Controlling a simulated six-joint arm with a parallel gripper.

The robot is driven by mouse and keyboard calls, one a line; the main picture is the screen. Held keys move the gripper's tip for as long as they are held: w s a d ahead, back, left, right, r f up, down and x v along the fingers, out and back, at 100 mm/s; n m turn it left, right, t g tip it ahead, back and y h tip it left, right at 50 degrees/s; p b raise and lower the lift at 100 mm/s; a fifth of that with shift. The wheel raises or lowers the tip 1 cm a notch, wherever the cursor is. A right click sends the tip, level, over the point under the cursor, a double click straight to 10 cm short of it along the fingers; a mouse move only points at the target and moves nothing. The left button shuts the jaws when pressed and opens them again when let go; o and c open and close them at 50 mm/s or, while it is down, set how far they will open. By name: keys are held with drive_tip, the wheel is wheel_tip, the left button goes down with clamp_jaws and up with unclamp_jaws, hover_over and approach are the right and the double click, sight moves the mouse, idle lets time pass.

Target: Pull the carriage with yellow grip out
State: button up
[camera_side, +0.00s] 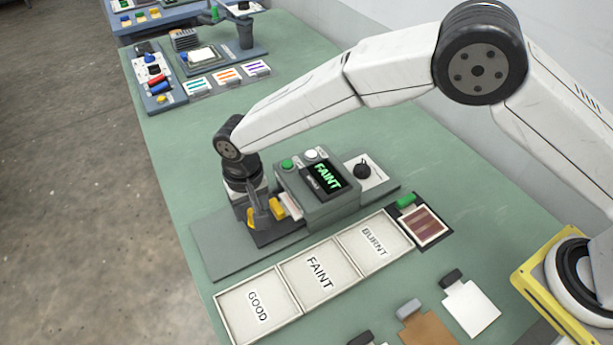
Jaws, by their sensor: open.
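The grey press (330,208) stands mid-table, with a lit screen reading FAINT, a green button and a white button on top. The carriage (268,238), a dark low plate, is at the press's left side. The yellow grip (278,208) shows beside the press, partly hidden by my gripper. My gripper (262,216) points down over the carriage at the grip, open. A second yellow patch shows left of the fingers. I cannot tell whether the fingers touch the grip. A pale piece (291,205) shows between the grip and the press.
A tray (237,300) with GOOD, FAINT and BURNT sections lies in front of the press. A striped card (423,226) and blank cards (470,306) lie to the right. The base plate left of the carriage is clear.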

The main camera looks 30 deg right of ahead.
drive_tip(key=shift+f, duration=1.45)
clamp_jaws()
idle(0.4)
